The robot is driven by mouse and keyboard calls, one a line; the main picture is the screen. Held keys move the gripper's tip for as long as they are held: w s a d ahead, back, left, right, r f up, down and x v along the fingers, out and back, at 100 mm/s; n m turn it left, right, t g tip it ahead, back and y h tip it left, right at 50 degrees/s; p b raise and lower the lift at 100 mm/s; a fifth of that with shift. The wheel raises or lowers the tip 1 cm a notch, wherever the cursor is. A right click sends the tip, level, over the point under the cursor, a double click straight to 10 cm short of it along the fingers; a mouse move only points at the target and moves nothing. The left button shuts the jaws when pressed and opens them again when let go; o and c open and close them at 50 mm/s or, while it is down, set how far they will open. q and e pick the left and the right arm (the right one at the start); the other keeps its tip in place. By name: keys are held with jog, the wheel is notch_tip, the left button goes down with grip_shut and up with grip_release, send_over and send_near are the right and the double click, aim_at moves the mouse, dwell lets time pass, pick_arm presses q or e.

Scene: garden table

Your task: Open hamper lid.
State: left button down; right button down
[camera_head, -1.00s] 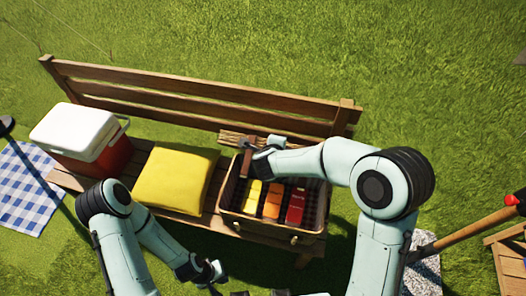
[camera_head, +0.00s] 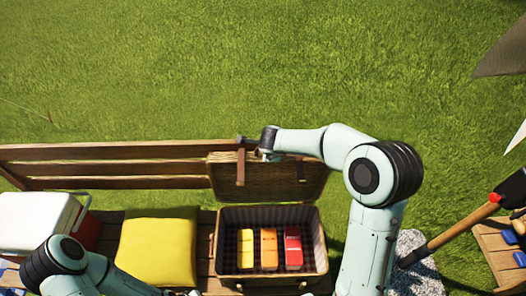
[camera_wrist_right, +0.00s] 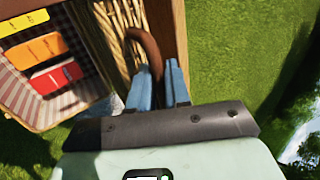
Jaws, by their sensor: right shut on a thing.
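The wicker hamper (camera_head: 222,262) stands on the wooden bench. Its lid (camera_head: 295,180) is raised behind the box and leans back toward the backrest. Several coloured packs, including a yellow one (camera_head: 246,249), an orange one (camera_head: 269,249) and a red one (camera_head: 293,249), stand inside on a checked lining. My right gripper (camera_head: 262,152) is at the lid's upper edge. In the right wrist view its blue fingers (camera_wrist_right: 163,84) are shut on the lid's brown strap (camera_wrist_right: 146,45). My left arm is at the lower left, with its gripper below the picture.
A yellow cushion (camera_head: 157,248) lies left of the hamper. A white-lidded red cooler (camera_head: 38,222) is at the bench's left end. The bench backrest (camera_head: 110,162) runs behind them. A long-handled tool (camera_head: 455,232) and a wooden crate (camera_head: 492,245) are at right.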

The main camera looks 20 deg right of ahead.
jog(key=shift+w+d, duration=0.1)
jog(key=shift+w, duration=0.45)
jog(key=c, duration=1.3)
grip_release()
jog(key=shift+s, duration=0.1)
jog(key=shift+r, duration=0.1)
jog(key=v, duration=1.3)
jog(key=shift+r, duration=0.25)
